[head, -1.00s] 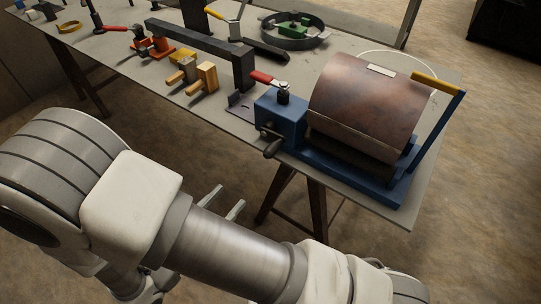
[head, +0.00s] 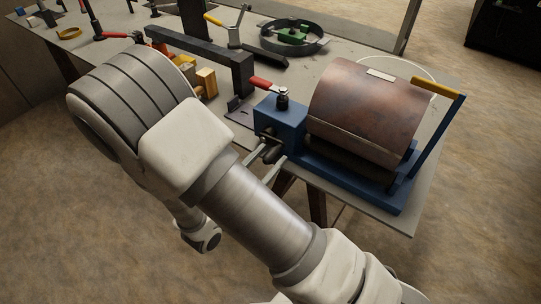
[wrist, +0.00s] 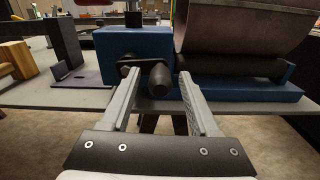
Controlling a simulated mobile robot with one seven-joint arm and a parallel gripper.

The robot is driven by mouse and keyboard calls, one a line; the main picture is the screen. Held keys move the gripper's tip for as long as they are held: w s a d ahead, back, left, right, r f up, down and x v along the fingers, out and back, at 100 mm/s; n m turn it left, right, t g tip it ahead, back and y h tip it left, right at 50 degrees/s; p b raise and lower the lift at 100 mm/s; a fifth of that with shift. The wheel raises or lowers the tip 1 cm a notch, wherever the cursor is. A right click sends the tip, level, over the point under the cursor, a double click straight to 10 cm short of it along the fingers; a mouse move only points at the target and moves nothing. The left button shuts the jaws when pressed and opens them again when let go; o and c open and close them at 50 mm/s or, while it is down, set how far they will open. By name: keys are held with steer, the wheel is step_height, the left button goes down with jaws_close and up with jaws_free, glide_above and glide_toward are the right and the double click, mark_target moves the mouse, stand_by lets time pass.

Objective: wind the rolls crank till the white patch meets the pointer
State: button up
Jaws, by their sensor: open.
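The rolls machine has a blue base and end housing (head: 283,118) with a curved copper-brown sheet (head: 362,108) over its rolls. A white patch (head: 380,75) sits on top of the sheet. A yellow-tipped blue bar (head: 437,90) stands at its right; I cannot tell whether it is the pointer. The dark crank (wrist: 160,79) sticks out of the housing's front, its knob toward me; it also shows in the head view (head: 269,153). My gripper (wrist: 162,103) is open, with one finger on each side of the crank knob, apart from it. It also shows in the head view (head: 265,161).
A red-handled lever (head: 268,85) tops the housing. A dark grey beam (head: 200,58) and yellow blocks (head: 206,80) stand to the left on the grey table (head: 345,190). A round tray (head: 292,36) with a green part lies behind. The floor in front is clear.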

steer(key=shift+w+d, duration=0.3)
steer(key=shift+w, duration=0.1)
jaws_close()
steer(key=shift+f+m+b, duration=0.3)
steer(key=shift+f+b, duration=0.05)
steer(key=shift+b, duration=0.2)
steer(key=shift+m, duration=0.4)
jaws_free()
